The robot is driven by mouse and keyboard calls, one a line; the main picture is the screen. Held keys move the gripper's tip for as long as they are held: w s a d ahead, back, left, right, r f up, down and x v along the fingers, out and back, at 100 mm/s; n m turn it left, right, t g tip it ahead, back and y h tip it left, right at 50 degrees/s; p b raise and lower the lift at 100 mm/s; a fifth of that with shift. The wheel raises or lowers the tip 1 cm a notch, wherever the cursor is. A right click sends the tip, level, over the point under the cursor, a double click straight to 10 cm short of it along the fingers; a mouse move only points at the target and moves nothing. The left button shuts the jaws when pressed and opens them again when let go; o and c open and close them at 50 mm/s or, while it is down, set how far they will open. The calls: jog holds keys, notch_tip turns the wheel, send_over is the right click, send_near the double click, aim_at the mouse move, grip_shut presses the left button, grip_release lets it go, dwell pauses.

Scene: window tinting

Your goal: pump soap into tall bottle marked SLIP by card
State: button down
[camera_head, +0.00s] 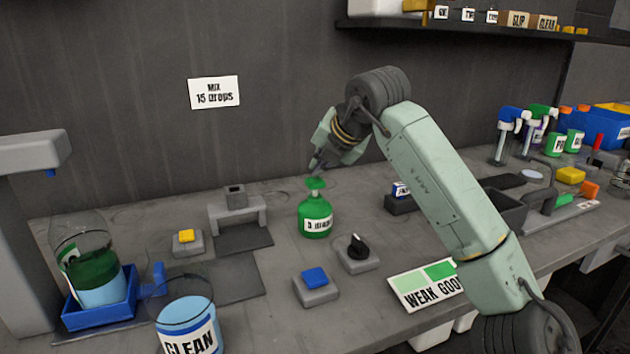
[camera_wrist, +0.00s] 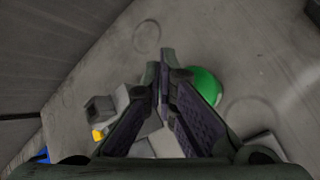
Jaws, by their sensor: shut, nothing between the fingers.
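The green soap pump bottle (camera_head: 316,222) stands upright mid-bench, its label reading "3" and a partly legible word. My gripper (camera_head: 316,168) is shut and empty, just above the pump's green head (camera_head: 316,184); contact cannot be told. In the wrist view my fingertips (camera_wrist: 164,68) are together and the green bottle (camera_wrist: 208,86) shows beside them, partly hidden. The wall card (camera_head: 214,92) reads "MIX 15 drops".
A CLEAN container (camera_head: 187,312) is at the front left. Buttons with blue (camera_head: 315,277) and yellow (camera_head: 186,236) caps, a black knob (camera_head: 358,246) and a grey stand (camera_head: 237,212) surround the pump. A WEAK/GOOD card (camera_head: 415,290) lies right. Spray bottles (camera_head: 508,125) stand far right.

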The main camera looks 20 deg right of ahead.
aim_at(319, 179)
jog(key=shift+f+b, duration=0.85)
jog(key=shift+f, duration=0.2)
dwell(0.6)
jog(key=shift+r, duration=0.1)
jog(key=shift+r+p, duration=0.8)
jog(key=shift+r, duration=0.5)
jog(key=shift+r+p, duration=1.6)
jog(key=shift+r, duration=0.9)
